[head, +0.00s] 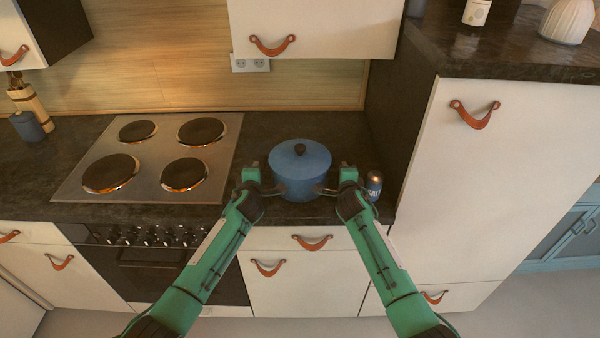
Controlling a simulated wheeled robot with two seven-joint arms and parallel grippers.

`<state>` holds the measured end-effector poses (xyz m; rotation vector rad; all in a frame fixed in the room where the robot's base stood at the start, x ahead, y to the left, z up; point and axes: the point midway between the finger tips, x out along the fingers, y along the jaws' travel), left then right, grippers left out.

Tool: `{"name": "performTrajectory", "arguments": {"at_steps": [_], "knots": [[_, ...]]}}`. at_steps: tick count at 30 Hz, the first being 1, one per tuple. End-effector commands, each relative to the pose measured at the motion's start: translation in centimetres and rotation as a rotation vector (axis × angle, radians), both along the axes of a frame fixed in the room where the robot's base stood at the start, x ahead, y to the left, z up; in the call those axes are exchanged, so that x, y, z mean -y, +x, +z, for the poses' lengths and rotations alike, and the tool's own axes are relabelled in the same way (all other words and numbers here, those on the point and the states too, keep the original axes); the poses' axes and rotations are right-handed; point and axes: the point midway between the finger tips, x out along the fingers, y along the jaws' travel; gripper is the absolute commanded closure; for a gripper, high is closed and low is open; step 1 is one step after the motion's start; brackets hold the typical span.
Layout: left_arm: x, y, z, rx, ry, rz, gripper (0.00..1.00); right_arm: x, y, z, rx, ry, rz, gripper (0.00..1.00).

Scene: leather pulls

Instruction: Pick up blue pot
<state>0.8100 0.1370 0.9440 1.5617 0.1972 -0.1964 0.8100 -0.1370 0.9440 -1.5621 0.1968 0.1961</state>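A blue pot (302,177) with a blue lid and a dark round knob stands upright on the dark countertop, right of the stove. Its side handles point left and right toward my grippers. My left gripper (252,177) is at the pot's left handle, and my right gripper (347,177) is at its right handle. The fingers are small and partly hidden by my own wrists. I cannot tell whether either gripper is open or closed on a handle.
A small can (374,186) stands close right of my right gripper. A stove (153,157) with black burners lies to the left. A tall cabinet (500,180) bounds the counter on the right, and an upper cabinet (335,30) hangs above the pot.

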Motion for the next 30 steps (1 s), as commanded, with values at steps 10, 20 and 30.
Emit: {"name": "performTrajectory", "arguments": {"at_steps": [10,20,30], "knots": [[1.1,0.0,0.0,0.002,-0.001,-0.004,0.78,-1.1,0.0,0.0,0.001,0.002,0.005,0.78],[2.1,-0.1,0.1,0.005,-0.003,-0.014,0.78,-2.0,-0.1,0.1,0.005,0.002,0.012,0.78],[2.2,0.0,1.0,0.011,-0.005,-0.015,0.78,-2.1,0.0,1.0,0.011,0.004,0.015,0.78]]}}
